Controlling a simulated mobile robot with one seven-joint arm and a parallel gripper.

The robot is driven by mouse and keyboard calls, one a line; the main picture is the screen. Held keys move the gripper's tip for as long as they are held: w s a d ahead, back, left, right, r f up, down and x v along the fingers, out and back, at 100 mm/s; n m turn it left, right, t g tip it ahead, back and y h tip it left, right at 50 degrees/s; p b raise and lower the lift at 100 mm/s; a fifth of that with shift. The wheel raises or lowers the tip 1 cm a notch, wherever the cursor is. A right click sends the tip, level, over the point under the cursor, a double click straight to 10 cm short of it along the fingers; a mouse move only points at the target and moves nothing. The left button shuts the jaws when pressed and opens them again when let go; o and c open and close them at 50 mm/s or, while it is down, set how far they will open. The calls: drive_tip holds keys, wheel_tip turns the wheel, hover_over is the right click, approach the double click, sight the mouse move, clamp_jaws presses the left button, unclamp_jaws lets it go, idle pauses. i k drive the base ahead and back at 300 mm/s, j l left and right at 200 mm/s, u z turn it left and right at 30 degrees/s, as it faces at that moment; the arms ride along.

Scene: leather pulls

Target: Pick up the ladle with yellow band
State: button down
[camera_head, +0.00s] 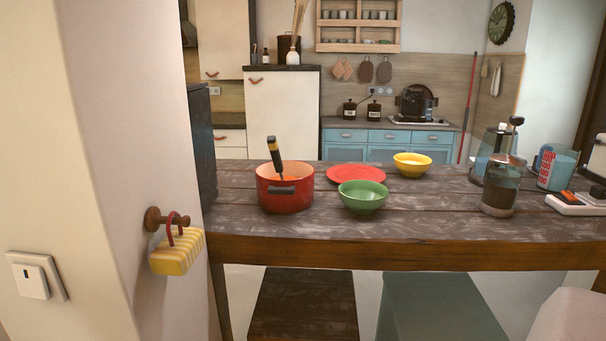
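The ladle (274,155) stands tilted in a red pot (286,195) on the dark wooden table. Its black handle with a yellow band sticks up above the pot's rim, and its lower end is hidden inside the pot. The pot has a dark side handle facing me. My gripper is not in view.
A green bowl (362,196), a red plate (355,174) and a yellow bowl (412,164) are right of the pot on the table (425,218). A glass jar (502,188) and other items crowd the right end. Two stools (304,305) stand in front. A wall corner is at left.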

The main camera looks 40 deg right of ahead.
sight(271, 143)
drive_tip(key=k+z, duration=0.1)
drive_tip(key=z, duration=0.9)
